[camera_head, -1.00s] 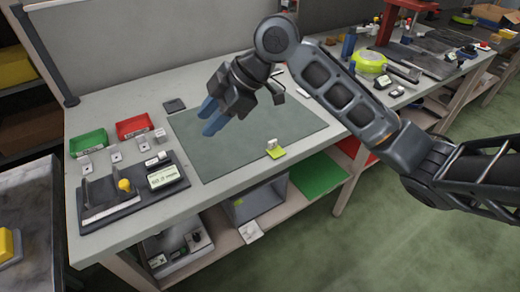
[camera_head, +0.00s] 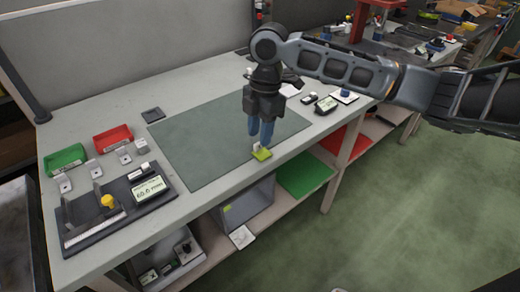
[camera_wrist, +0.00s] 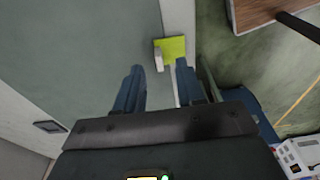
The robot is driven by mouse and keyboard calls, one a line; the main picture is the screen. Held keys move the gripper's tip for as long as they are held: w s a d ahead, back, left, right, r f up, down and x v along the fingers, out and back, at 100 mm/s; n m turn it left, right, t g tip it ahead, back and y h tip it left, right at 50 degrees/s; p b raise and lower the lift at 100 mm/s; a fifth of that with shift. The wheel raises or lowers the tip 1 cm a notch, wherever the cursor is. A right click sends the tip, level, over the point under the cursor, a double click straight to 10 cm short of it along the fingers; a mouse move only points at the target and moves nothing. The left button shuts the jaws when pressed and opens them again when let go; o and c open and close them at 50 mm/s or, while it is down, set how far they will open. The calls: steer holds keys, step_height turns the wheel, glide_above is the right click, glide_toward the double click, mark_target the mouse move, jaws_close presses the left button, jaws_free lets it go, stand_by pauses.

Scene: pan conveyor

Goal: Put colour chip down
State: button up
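The colour chip (camera_head: 262,155) is a flat yellow-green square with a small pale upright tab. It lies at the front edge of the dark green mat (camera_head: 195,168) on the workbench. My gripper (camera_head: 261,140) points down just above and behind the chip, its blue fingers close to the tab. In the wrist view the fingers (camera_wrist: 160,83) are apart with nothing between them. The chip (camera_wrist: 174,48) and its tab show beyond the fingertips, nearer the right finger. I cannot tell whether a finger touches the tab.
A green bin (camera_head: 64,160) and a red bin (camera_head: 113,138) stand at the left, behind a dark fixture with a display (camera_head: 150,188). Small devices (camera_head: 326,104) lie right of the mat. The bench's front edge is close to the chip. Most of the mat is clear.

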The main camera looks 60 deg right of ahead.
mark_target(262, 151)
steer(key=shift+a+f, duration=0.15)
steer(key=shift+f, duration=1.15)
steer(key=shift+c, duration=0.4)
jaws_close()
